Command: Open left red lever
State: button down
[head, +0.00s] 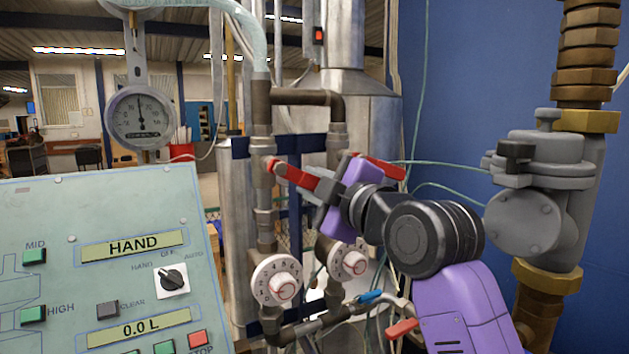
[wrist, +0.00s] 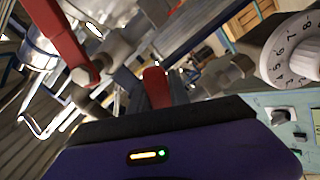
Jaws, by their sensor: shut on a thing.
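The left red lever (head: 293,176) sits on the left vertical pipe in the head view, slanting down to the right from its pivot. My gripper (head: 318,193) reaches in from the right and is shut on the lever's free end. In the wrist view a red lever end (wrist: 155,86) shows between the jaws, just past the purple gripper body; the fingers are mostly hidden. The right red lever (head: 385,169) is partly hidden behind my gripper and points down to the right. A large red lever, apart from the jaws, also shows in the wrist view (wrist: 62,42).
Two white numbered dials (head: 277,281) (head: 349,262) sit below the levers. A blue lever (head: 369,297) and a lower red handle (head: 402,329) are near my arm. A control panel (head: 110,235) stands at left, a grey valve (head: 530,220) at right.

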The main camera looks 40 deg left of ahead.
jog(key=shift+s+a+f+m, duration=0.2)
jog(key=shift+s+f+m, duration=0.3)
jog(key=shift+f+m, duration=0.45)
jog(key=shift+s+a+f+m, duration=0.2)
jog(key=shift+s+f+m, duration=0.3)
jog(key=shift+m, duration=0.75)
jog(key=c, duration=1.2)
grip_release()
jog(key=shift+r, duration=0.1)
jog(key=shift+r, duration=0.1)
